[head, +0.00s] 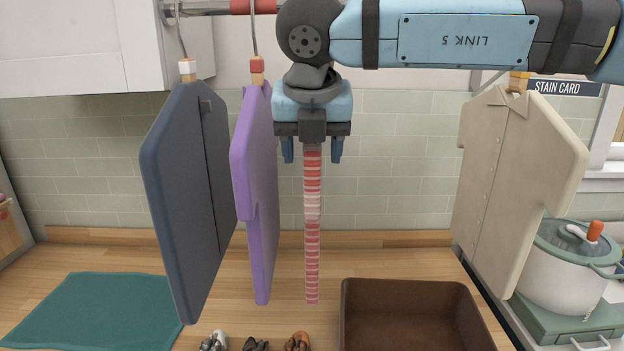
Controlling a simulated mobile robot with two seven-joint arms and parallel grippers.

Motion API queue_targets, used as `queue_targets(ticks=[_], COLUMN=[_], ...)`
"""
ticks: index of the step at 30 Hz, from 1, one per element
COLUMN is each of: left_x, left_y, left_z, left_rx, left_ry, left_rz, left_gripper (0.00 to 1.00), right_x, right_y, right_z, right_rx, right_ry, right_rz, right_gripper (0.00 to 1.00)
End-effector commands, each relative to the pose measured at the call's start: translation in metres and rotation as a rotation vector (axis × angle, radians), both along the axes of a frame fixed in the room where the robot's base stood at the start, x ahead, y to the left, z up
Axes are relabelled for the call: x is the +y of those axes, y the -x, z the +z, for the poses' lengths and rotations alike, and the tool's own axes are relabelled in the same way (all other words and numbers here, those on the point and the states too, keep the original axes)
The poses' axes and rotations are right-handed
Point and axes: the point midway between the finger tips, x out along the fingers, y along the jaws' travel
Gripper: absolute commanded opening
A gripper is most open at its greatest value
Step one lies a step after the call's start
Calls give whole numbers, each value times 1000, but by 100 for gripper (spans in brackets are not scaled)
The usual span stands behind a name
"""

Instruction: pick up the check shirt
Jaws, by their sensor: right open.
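The check shirt (312,230), red and white, hangs almost edge-on to me in the middle of the head view. Its top and its hanger are hidden behind my right gripper. My right gripper (312,155) points down at the top of the shirt, with its blue fingers apart, one to each side of the shirt's line. I see no finger touching the shirt; how near it is in depth I cannot tell. My left gripper is not in view.
A purple garment (255,200) and a dark blue one (187,205) hang to the left, the purple one close by. A beige shirt (515,185) hangs to the right. Below are a brown bin (412,283), a teal mat (95,310) and a lidded pot (565,270).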

Motion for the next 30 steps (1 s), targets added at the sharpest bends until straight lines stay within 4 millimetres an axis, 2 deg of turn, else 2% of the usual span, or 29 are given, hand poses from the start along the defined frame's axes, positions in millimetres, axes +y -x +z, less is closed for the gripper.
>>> queue_targets(ticks=[5, 12, 13, 20, 21, 30], left_x=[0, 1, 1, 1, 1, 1], left_y=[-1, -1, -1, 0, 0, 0], left_z=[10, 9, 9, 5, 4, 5], left_rx=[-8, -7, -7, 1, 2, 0], left_ry=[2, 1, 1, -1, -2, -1], left_rz=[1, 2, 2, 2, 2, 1], left_gripper=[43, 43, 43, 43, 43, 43], right_x=[0, 0, 0, 0, 0, 0], right_y=[-8, -8, -8, -8, -8, -9], right_z=[-18, -20, -20, -20, -20, -19], right_rx=[1, 0, 0, 0, 0, -2], right_ry=[1, 0, 0, 0, 0, 0], right_rz=[0, 0, 0, 0, 0, -1], right_gripper=[57, 57, 55, 2, 0, 0])
